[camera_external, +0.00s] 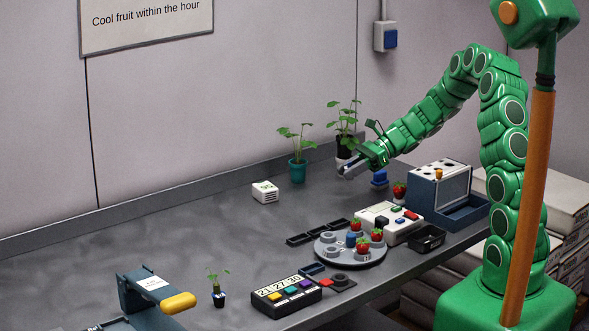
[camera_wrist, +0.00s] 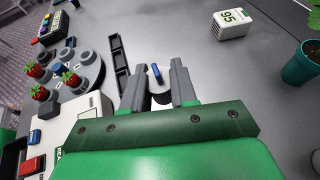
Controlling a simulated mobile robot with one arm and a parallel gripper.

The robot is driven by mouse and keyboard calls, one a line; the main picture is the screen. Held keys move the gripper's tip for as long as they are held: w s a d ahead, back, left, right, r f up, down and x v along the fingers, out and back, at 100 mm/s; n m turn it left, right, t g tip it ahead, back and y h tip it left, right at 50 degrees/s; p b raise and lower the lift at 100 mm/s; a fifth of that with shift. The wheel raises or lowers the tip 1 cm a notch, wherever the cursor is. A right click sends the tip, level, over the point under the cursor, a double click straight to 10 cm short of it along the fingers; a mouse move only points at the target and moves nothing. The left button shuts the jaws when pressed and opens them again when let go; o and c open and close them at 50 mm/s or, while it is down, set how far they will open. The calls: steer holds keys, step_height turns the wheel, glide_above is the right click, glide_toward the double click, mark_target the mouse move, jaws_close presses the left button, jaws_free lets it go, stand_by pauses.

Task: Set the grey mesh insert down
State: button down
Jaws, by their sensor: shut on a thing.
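My gripper (camera_external: 348,171) is at the end of the green arm, held above the back of the grey bench, in front of the potted plants. In the wrist view its two grey fingers (camera_wrist: 158,80) are closed on a small dark grey piece (camera_wrist: 160,98), which appears to be the grey mesh insert. Most of it is hidden by the fingers, and no mesh shows. A small blue strip (camera_wrist: 156,72) shows between the fingertips; I cannot tell whether it belongs to the held piece. In the external view the held piece is too small to make out.
Strawberries stand on a round grey turntable (camera_external: 349,261). Dark shallow trays (camera_external: 300,239) lie to its left. A white console (camera_external: 389,222) and a blue-grey box (camera_external: 424,197) are at right. A white numbered block (camera_external: 265,193) and teal pot (camera_external: 298,171) stand behind. The bench's left middle is clear.

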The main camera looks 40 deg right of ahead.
glide_above(337, 204)
steer(key=shift+d+f, duration=0.15)
steer(key=shift+f, duration=4.25)
steer(key=shift+f, duration=0.1)
steer(key=c, duration=0.9)
jaws_free()
steer(key=shift+o, duration=0.2)
